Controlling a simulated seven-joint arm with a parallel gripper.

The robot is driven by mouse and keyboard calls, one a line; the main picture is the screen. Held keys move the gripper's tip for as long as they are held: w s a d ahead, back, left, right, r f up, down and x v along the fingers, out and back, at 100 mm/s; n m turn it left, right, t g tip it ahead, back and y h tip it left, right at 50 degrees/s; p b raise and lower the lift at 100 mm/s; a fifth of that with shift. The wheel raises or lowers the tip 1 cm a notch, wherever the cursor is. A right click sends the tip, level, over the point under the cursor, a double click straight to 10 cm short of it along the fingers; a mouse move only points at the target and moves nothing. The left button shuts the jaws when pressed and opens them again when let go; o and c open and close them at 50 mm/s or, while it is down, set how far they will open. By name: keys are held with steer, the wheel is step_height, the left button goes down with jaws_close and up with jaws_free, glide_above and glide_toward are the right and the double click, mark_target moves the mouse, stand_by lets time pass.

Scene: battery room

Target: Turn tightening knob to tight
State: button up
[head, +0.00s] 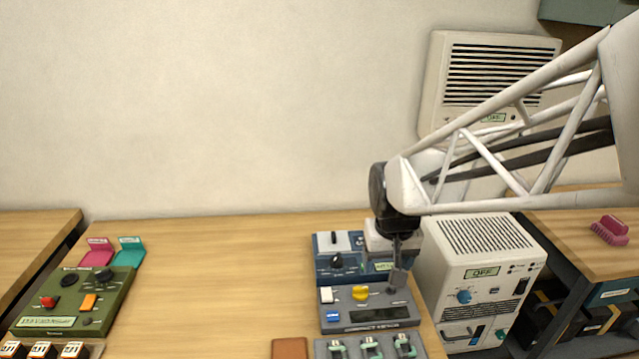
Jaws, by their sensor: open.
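My gripper (398,278) points down over the right part of a grey control panel (335,312) on the wooden table. It is open, and its tips are close to a small dark knob or post (391,290); I cannot tell whether they touch it. The grey panel also has a yellow knob (360,293), a white switch, a blue button and a dark display. Behind it a blue panel (325,262) carries a black knob (336,260). No label readable here marks which one is the tightening knob, and its setting cannot be made out.
A white box (490,240) with an OFF display stands right of the panels. A green panel (110,285) with black knobs sits at the left. Green-handled clamps (370,347) and a brown block (289,348) lie in front. The table's middle is clear.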

steer(key=g, duration=0.1)
glide_toward(361, 288)
steer(key=shift+f, duration=0.65)
steer(key=shift+f, duration=3.85)
steer(key=shift+c, duration=0.4)
steer(key=c, duration=0.9)
steer(key=shift+o, duration=0.2)
